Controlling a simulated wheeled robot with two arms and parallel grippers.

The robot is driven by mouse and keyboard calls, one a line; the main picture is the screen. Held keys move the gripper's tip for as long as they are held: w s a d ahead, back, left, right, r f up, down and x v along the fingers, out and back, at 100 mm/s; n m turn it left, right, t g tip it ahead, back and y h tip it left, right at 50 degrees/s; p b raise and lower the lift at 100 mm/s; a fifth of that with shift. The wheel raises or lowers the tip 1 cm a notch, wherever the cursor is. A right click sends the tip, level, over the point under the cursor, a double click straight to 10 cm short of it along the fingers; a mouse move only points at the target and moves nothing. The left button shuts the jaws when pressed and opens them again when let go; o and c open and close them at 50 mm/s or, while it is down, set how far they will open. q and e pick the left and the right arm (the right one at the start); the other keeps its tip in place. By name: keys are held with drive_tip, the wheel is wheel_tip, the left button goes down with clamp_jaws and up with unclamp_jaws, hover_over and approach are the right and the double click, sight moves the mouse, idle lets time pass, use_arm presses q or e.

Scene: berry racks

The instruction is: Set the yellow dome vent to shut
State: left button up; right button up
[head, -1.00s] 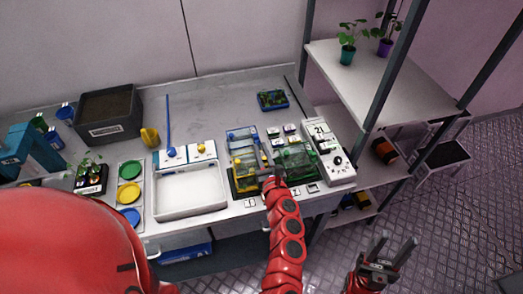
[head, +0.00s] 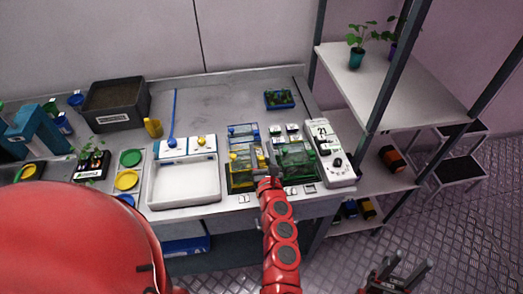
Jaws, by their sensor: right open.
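The yellow dome (head: 241,164) sits on the bench in a dark tray, with clear blue-tinted and green domes close by. Its vent is too small to read as open or shut. My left gripper (head: 268,164) is at the right side of the yellow dome, between it and the green dome (head: 296,160). Its fingers are small and dark, so I cannot tell whether they are open or touch the dome. My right gripper (head: 402,274) is open and empty, low at the right over the floor, away from the bench.
A blue dome (head: 242,132) stands behind the yellow one. A white control box (head: 330,152) with a dial stands right of the green dome. A white tray (head: 155,190) lies to the left. A shelf rack (head: 405,85) with plants rises at the right.

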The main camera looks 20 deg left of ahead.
use_arm(q)
drive_tip(key=shift+a, duration=0.1)
drive_tip(key=shift+s+d, duration=0.35)
drive_tip(key=shift+d, duration=0.05)
drive_tip(key=b+v, duration=0.2)
drive_tip(key=v, duration=1.4)
drive_tip(key=shift+s+b, duration=0.3)
drive_tip(key=shift+b, duration=0.1)
